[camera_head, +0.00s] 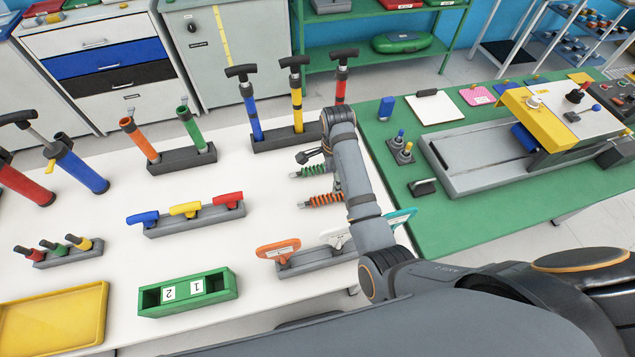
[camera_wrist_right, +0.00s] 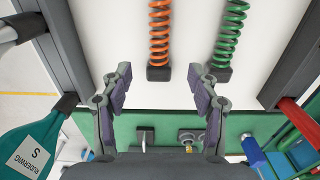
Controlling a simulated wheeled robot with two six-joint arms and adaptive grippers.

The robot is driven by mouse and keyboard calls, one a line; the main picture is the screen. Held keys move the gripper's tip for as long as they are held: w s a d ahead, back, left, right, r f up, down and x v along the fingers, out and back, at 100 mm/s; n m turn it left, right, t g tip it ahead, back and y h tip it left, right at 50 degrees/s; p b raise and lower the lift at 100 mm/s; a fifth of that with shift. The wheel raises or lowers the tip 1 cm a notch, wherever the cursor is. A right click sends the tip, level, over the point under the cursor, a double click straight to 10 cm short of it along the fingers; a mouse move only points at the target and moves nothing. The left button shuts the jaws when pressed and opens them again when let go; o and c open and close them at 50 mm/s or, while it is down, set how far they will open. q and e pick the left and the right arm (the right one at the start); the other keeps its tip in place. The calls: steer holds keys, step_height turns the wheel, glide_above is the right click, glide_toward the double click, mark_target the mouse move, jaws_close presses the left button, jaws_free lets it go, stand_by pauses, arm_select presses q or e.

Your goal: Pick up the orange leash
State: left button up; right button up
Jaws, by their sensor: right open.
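The orange leash (camera_head: 322,200) is a coiled cord on the white table in the head view, partly hidden by my right arm. In the right wrist view the orange coil (camera_wrist_right: 159,35) runs up from a dark block, in line with the gap between my fingers. A green coiled leash (camera_head: 312,171) lies beside it, and it shows to the right in the wrist view (camera_wrist_right: 230,35). My right gripper (camera_wrist_right: 160,88) is open and empty, its fingertips apart from both coils. In the head view my right gripper (camera_head: 311,156) hangs near the green coil. My left gripper is not in view.
A rack with blue, yellow and red pumps (camera_head: 297,95) stands behind. A green box (camera_head: 187,291) is at the front. A green table (camera_head: 440,220) adjoins on the right.

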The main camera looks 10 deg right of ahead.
glide_above(332, 196)
step_height(332, 196, down, 5)
steer(key=shift+s+d+r+p, duration=0.1)
steer(key=shift+d+r+p, duration=0.05)
steer(key=shift+p, duration=0.25)
steer(key=shift+f, duration=0.35)
steer(key=shift+w+f, duration=0.2)
steer(key=shift+f, duration=0.1)
step_height(332, 196, down, 4)
steer(key=shift+d+r+p, duration=0.1)
steer(key=shift+d+p, duration=0.05)
steer(key=shift+p, duration=0.45)
steer(key=shift+w+f, duration=0.1)
steer(key=shift+f, duration=0.25)
jaws_close()
steer(key=shift+r, duration=0.1)
